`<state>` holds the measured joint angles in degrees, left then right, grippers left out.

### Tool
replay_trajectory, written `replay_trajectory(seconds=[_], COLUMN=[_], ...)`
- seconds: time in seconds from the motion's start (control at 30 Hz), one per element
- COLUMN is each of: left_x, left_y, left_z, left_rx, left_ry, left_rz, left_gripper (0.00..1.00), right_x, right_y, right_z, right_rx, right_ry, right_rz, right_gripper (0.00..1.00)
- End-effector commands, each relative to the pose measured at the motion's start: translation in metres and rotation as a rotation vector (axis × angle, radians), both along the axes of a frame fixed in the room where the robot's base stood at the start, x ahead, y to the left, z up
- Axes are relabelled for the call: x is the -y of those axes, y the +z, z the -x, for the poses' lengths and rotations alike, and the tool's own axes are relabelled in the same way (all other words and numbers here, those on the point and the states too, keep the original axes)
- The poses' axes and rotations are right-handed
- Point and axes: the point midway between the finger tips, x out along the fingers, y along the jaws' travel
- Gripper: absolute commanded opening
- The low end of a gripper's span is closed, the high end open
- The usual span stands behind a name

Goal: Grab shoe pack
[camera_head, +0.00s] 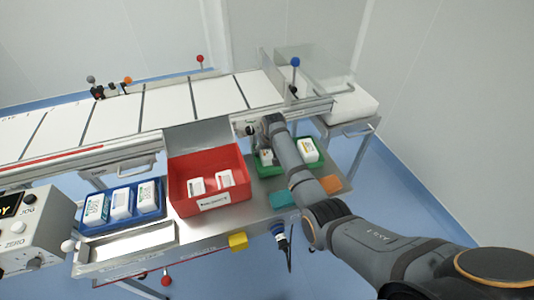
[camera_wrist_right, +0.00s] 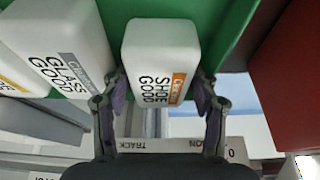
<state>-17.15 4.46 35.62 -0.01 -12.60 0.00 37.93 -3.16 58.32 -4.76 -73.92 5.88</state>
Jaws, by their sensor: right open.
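The shoe pack (camera_wrist_right: 160,55), a white rounded box marked "SHOE GOOD" with an orange label, stands in the green tray (camera_wrist_right: 230,25). In the head view the shoe pack (camera_head: 266,156) shows in part at the left end of the green tray (camera_head: 262,170), beside my arm. My right gripper (camera_wrist_right: 162,92) is open, with one finger on each side of the pack's near end. A glass pack (camera_wrist_right: 62,45) with a grey label stands just left of it in the wrist view. My left gripper is not in view.
The red bin (camera_head: 178,188) with two white packs is left of the green tray. A blue tray (camera_head: 113,212) of white packs stands further left. Another white pack (camera_head: 308,150) is at the tray's right end. The conveyor (camera_head: 165,104) runs behind.

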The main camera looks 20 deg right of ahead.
Motion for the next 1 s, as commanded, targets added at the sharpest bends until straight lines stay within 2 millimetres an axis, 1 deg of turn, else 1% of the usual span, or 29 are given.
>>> replay_trajectory(seconds=[0.37, 0.47, 0.73, 1.0], left_x=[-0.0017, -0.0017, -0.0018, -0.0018], left_y=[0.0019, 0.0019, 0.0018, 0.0], left_z=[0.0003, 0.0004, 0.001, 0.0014], left_rx=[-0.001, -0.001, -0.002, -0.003], left_ry=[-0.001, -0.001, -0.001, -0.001], left_rz=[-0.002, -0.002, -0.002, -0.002], left_gripper=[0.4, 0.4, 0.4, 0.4], right_x=[0.0003, 0.0003, 0.0002, 0.0001], right_y=[-0.0024, -0.0024, -0.0019, -0.001], right_z=[0.0001, 0.0001, -0.0002, -0.0004], right_rx=[0.0, 0.0, 0.001, 0.002], right_ry=[0.0, 0.0, 0.0, 0.0], right_rz=[0.0, 0.0, 0.0, 0.0], right_gripper=[0.6, 0.49, 0.13, 0.12])
